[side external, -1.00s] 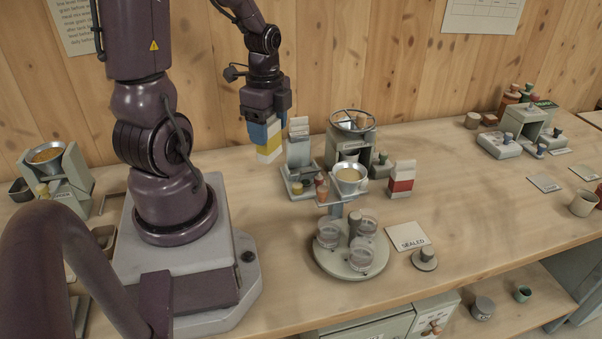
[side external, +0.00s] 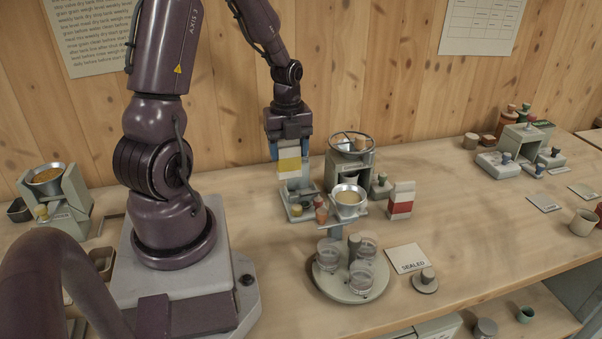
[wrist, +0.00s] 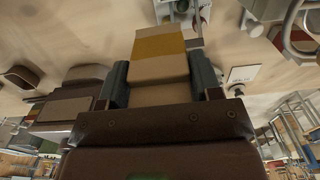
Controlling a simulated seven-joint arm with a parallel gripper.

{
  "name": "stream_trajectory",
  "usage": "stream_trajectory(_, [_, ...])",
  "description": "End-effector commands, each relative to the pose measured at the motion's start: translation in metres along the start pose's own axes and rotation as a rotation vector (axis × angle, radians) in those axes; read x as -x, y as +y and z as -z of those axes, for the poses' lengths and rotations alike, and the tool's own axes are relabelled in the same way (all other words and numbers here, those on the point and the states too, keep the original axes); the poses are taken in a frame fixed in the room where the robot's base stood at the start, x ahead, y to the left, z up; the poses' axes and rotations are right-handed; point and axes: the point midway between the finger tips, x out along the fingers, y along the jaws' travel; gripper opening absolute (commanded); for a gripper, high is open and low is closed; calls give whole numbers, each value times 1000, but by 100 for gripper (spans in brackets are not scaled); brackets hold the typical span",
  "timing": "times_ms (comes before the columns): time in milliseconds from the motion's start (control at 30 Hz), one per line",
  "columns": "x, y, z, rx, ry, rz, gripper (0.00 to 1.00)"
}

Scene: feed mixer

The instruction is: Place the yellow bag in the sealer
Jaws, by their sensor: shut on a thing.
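The yellow bag (side external: 289,166) is a white pack with a yellow band. My gripper (side external: 289,151) is shut on it, one finger on each side, and holds it upright above the bench. In the wrist view the yellow bag (wrist: 160,48) sits between the two dark fingers of my gripper (wrist: 162,82). Below the bag in the side view is a small grey device (side external: 299,208), which may be the sealer; the bag hides its upper part. I cannot tell whether the bag touches it.
A grey machine with a hand wheel (side external: 351,157) stands close on the right. A red-and-white bag (side external: 401,200) stands beyond it. A hopper (side external: 348,198) over a round carousel of clear cups (side external: 350,280) stands in front. A SEALED card (side external: 408,257) lies on clear bench.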

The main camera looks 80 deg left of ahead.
Motion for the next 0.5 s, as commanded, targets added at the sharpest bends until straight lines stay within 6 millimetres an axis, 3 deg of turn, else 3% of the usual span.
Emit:
stream_trajectory(200, [-39, -24, -22, 0, 3, -2, 28])
stream_trajectory(500, [-62, -38, -36, 0, 0, -1, 28])
